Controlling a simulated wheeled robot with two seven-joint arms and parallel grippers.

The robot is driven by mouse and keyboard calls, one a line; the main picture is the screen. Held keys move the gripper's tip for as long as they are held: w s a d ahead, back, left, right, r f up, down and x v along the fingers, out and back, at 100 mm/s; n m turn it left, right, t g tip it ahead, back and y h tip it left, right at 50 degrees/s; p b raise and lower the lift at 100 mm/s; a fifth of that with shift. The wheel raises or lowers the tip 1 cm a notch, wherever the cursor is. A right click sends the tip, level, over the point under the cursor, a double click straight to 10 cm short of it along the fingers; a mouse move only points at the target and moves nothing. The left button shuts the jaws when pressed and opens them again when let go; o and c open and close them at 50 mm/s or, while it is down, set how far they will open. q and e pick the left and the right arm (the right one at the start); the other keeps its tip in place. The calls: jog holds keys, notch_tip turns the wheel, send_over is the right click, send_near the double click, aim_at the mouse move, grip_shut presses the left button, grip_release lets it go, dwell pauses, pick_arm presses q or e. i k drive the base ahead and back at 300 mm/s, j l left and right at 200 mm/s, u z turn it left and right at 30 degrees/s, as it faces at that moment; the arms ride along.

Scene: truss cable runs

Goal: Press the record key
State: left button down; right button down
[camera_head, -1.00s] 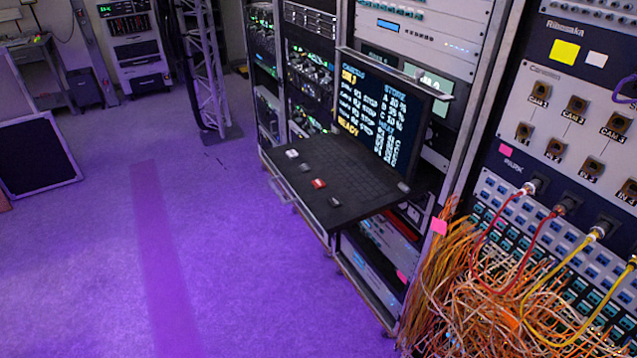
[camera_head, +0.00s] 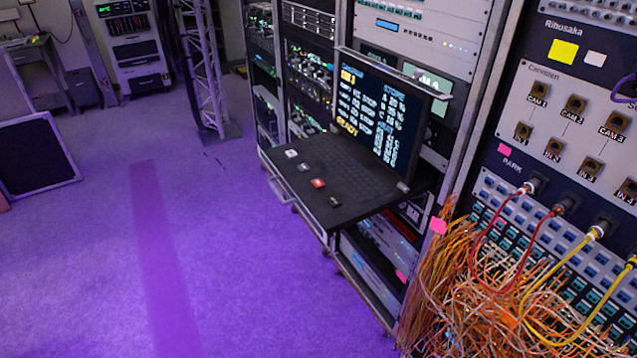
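A black pull-out console tray (camera_head: 352,201) juts from the rack in the middle of the head view. Several separate keys sit along its left part: a white key (camera_head: 291,153), a grey key (camera_head: 304,167), a red key (camera_head: 318,183) and a dark key (camera_head: 335,202). Their labels are too small to read, so I cannot tell by lettering which is the record key. An upright screen (camera_head: 380,120) behind the tray shows yellow and white text, with "READY" at lower left. Neither of my grippers is in view.
A patch panel (camera_head: 566,129) with "CAM" and "IN" sockets stands at right. Tangled orange cables (camera_head: 475,290) hang below it, close to the tray's right side. A lattice truss (camera_head: 205,75) stands at back left. The purple-lit floor (camera_head: 245,270) left of the tray is clear.

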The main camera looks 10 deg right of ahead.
aim_at(317, 184)
jog(key=i+j+z, duration=0.1)
jog(key=j+z, duration=0.15)
jog(key=z, duration=0.15)
jog(key=j+z, duration=0.2)
jog(key=z, duration=0.2)
jog(key=j+z, duration=0.25)
jog(key=j, duration=1.05)
jog(key=j+z, duration=0.2)
jog(key=j, duration=1.15)
